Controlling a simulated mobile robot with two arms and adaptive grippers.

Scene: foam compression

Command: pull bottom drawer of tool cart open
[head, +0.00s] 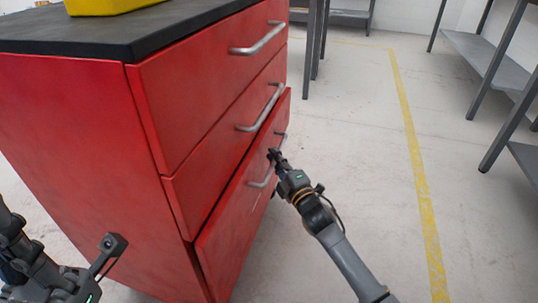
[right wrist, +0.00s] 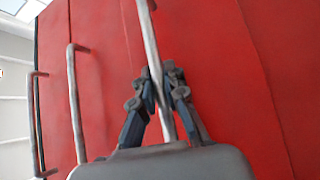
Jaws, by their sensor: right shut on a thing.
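The red tool cart (head: 85,150) has three drawers with grey bar handles. Its bottom drawer (head: 232,232) stands out a little from the cart body, with a narrow dark gap along its edge. My right gripper (head: 273,156) is at the bottom drawer's handle (head: 259,183), partly covering it. In the right wrist view, the fingers (right wrist: 159,82) are shut around the handle bar (right wrist: 151,40), which runs between them. Part of my left arm shows at the lower left of the head view, but its fingertips cannot be seen.
The middle drawer (head: 215,150) and top drawer (head: 205,85) look closed. A yellow object (head: 110,4) sits on the black cart top (head: 60,35). Grey metal shelving (head: 490,65) stands at the right. The floor (head: 350,150) right of the cart is clear, with a yellow line (head: 412,140).

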